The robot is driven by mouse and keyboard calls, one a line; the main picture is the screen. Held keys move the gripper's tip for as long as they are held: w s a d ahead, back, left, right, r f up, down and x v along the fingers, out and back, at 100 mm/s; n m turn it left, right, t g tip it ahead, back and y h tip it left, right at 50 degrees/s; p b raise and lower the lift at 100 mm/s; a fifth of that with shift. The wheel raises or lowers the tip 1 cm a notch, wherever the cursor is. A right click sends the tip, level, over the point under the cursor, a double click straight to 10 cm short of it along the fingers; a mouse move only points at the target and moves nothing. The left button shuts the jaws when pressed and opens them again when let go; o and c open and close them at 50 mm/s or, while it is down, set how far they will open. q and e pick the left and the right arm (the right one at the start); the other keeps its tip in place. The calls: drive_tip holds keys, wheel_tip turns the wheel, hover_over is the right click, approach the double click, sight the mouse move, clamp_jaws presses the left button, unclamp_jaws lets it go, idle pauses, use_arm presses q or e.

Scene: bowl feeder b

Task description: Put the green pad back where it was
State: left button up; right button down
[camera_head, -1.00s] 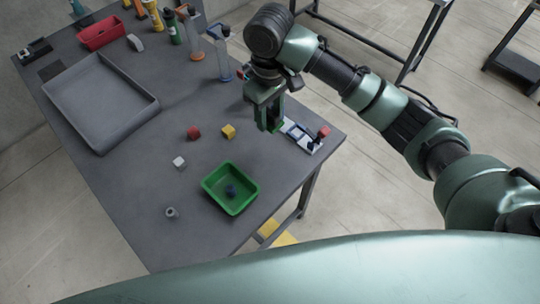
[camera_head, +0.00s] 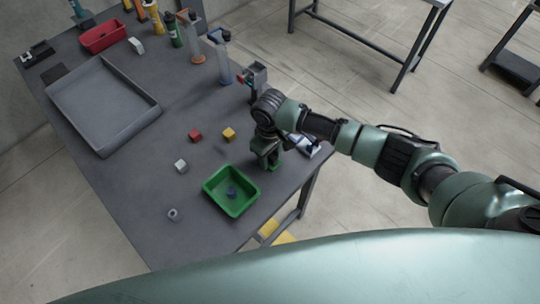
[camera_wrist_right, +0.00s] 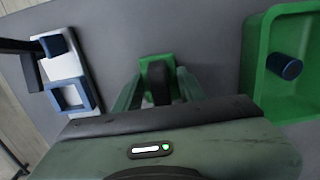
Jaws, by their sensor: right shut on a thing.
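The green pad (camera_wrist_right: 158,62) is in the right wrist view, with a dark upright part (camera_wrist_right: 157,88) in front of it, between my fingers. My right gripper (camera_wrist_right: 158,84) is shut on the pad. In the head view my right gripper (camera_head: 267,163) points down low over the table, right of the green tray. A small green edge of the pad (camera_head: 277,166) shows at its fingertips; the rest is hidden. I cannot tell whether the pad touches the table. My left gripper is not in view.
A green tray (camera_head: 209,187) with a dark blue cylinder (camera_head: 232,193) stands left of the gripper. A white and blue fixture (camera_head: 312,149) lies at the table's right edge. Red (camera_head: 195,135), yellow (camera_head: 229,134) and white (camera_head: 181,166) blocks lie around. A large grey tray (camera_head: 139,128) is further left.

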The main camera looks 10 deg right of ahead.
sight(270, 155)
drive_tip(key=shift+f, duration=0.2)
drive_tip(key=c, duration=0.8)
unclamp_jaws()
drive_tip(key=shift+c, duration=0.2)
wheel_tip(270, 155, up, 12)
drive_tip(key=b, duration=0.2)
drive_tip(key=shift+r, duration=0.1)
